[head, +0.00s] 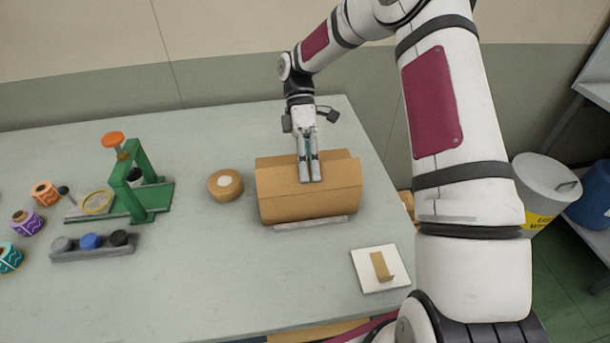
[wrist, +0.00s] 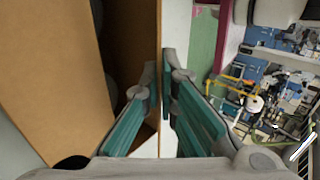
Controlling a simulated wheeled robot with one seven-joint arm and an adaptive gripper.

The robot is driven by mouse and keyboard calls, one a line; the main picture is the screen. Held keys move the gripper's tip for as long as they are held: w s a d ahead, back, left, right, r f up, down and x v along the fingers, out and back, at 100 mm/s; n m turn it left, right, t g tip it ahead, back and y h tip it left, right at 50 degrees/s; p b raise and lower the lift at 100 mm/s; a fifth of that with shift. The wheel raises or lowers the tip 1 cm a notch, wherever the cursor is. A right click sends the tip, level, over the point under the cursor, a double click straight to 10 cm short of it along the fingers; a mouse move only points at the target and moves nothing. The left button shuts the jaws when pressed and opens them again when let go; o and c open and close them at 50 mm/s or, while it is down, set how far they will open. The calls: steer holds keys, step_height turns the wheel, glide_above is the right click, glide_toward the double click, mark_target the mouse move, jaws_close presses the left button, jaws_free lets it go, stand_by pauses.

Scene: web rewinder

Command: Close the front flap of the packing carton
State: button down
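The packing carton (head: 300,208) is a brown cardboard box on the table, right of its middle. Its top panels look raised and sloping. My gripper (head: 311,180) points down over the carton, its two fingers close together in front of the cardboard. In the wrist view, my gripper (wrist: 158,75) has a narrow gap between its teal-padded fingers, and the edge of a brown cardboard panel (wrist: 135,35) runs along this gap. Whether the fingers pinch that panel or only rest against it is unclear. Another panel (wrist: 45,75) shows at left, with a dark opening between.
A tape roll (head: 226,185) lies left of the carton. A white pad (head: 366,273) with a small brown piece lies at front right. A green stand (head: 143,185), coloured rolls and a grey holder (head: 75,254) fill the left. The table's front middle is clear.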

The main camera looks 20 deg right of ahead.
steer(key=shift+w+d+f+g+b, duration=0.1)
steer(key=shift+w+f+g+b, duration=0.15)
steer(key=shift+g+b, duration=0.45)
steer(key=shift+w+f+g+b, duration=0.1)
steer(key=shift+f+g+b, duration=0.15)
steer(key=shift+g+b, duration=0.4)
steer(key=shift+y+b, duration=0.3)
steer(key=shift+b, duration=0.05)
steer(key=c, duration=1.8)
jaws_free()
steer(key=shift+c, duration=0.2)
steer(key=shift+s+r, duration=0.1)
steer(key=shift+r, duration=0.05)
